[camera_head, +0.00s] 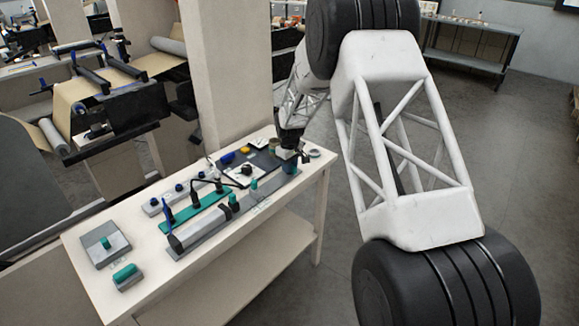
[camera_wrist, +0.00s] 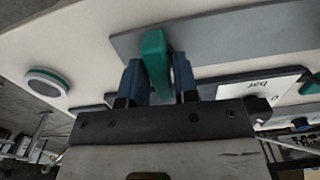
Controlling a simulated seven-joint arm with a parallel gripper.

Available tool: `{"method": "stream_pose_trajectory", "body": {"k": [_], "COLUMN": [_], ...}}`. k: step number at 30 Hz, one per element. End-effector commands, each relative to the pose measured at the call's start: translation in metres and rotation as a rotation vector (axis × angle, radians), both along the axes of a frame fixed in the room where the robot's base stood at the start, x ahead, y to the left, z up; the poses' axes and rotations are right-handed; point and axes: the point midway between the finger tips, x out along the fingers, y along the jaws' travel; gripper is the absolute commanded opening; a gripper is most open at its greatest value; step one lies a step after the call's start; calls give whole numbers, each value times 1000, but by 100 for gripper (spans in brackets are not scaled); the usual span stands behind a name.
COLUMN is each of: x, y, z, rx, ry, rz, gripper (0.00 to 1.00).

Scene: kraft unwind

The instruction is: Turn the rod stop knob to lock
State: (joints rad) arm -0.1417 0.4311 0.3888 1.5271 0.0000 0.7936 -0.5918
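In the wrist view a green bar-shaped knob (camera_wrist: 154,52) stands on a grey plate (camera_wrist: 235,38). My gripper (camera_wrist: 160,78) has its two blue fingers on either side of this knob. The fingers are very close to it, but I cannot tell whether both touch it. In the head view my gripper (camera_head: 290,151) is low over the far right end of the bench, and the knob is not clearly visible there. The lock mark cannot be made out.
A round disc (camera_wrist: 47,82) lies left of the plate. A pillar (camera_head: 228,70) stands behind.

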Motion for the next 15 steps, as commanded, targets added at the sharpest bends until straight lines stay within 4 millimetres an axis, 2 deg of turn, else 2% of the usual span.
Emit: {"method": "stream_pose_trajectory", "body": {"k": [1, 3, 15], "x": [0, 0, 0], "y": [0, 0, 0], "z": [0, 0, 3], "rx": [0, 0, 0], "ry": [0, 0, 0], "rz": [0, 0, 0], "gripper": [36, 45, 45]}}
